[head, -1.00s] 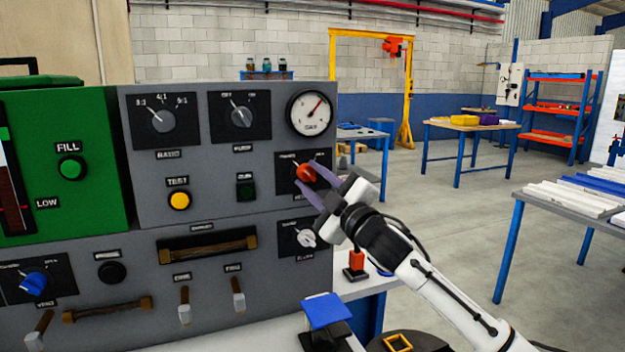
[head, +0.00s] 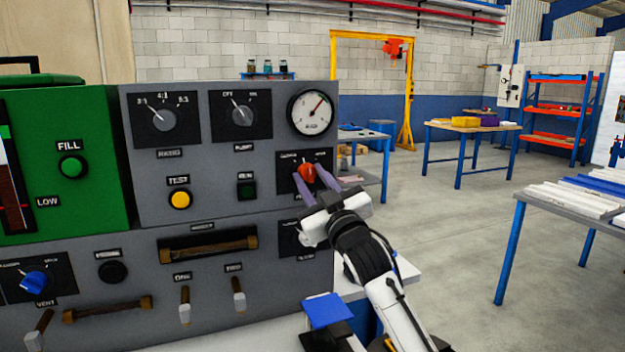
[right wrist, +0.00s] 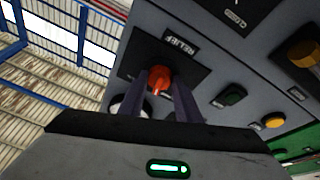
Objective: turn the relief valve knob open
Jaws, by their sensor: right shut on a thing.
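The relief valve knob (head: 307,173) is red-orange and sits on a black plate (head: 289,160) at the right of the grey panel, below the gauge. It also shows in the right wrist view (right wrist: 158,80), beside the RELIEF label (right wrist: 182,41). My right gripper (head: 312,180) is shut on the knob, with one purple finger on each side of it. The fingers also show in the right wrist view (right wrist: 166,98). The knob's lower part is partly hidden by the fingers in the head view. My left gripper is not in view.
The pressure gauge (head: 311,112) is just above the knob plate. A pale knob (head: 306,236) sits close below my right gripper, partly covered. A yellow TEST button (head: 180,199) and a green RUN button (head: 246,190) are to the left. Open floor lies right of the panel.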

